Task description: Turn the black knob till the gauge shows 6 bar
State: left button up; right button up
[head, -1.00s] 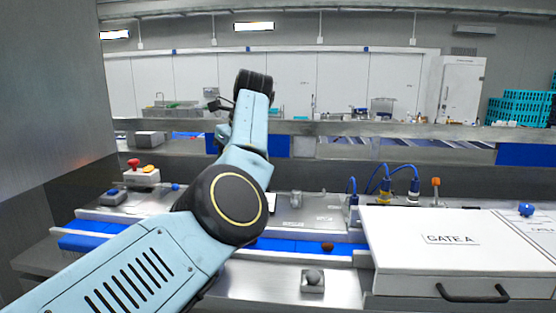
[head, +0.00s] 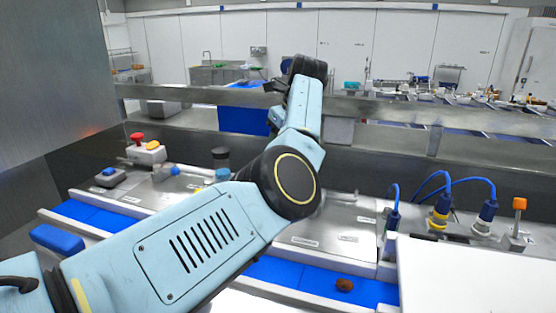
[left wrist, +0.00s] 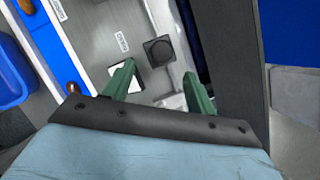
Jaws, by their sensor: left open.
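In the left wrist view a dark, squarish knob (left wrist: 159,51) sits on a grey metal panel. I cannot tell its exact setting. My left gripper (left wrist: 158,72) is open, its two green fingers apart on the near side of the knob, with nothing held between them. In the head view my left arm stretches up and right across the worktop, with its gripper end (head: 275,86) small and partly hidden. A dark upright cylinder (head: 220,156) stands behind the arm; I cannot tell if it is the same knob. No readable gauge dial shows. My right gripper is not in view.
A blue belt (head: 283,274) runs along the front, with a brown date (head: 344,285) on it. A red and yellow button box (head: 147,154) stands at left. Blue-cabled connectors (head: 440,212) and an orange-topped switch (head: 519,205) are at right, behind a white lid (head: 470,275).

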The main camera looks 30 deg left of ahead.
pick_arm(q)
jog(key=p+x, duration=0.1)
jog(key=x, duration=0.5)
jog(key=shift+w+a+f, duration=0.1)
jog(key=shift+w+f, duration=0.05)
jog(key=shift+w+a+f+p, duration=0.1)
jog(key=shift+f+p, duration=0.1)
jog(key=shift+f, duration=0.15)
jog(key=shift+w+a+f+p, duration=0.1)
jog(key=shift+a+f+p, duration=0.05)
jog(key=shift+f, duration=0.2)
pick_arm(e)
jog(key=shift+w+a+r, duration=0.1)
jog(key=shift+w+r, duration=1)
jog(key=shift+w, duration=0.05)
pick_arm(q)
jog(key=shift+c, duration=0.5)
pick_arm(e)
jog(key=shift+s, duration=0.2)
pick_arm(q)
jog(key=c, duration=0.9)
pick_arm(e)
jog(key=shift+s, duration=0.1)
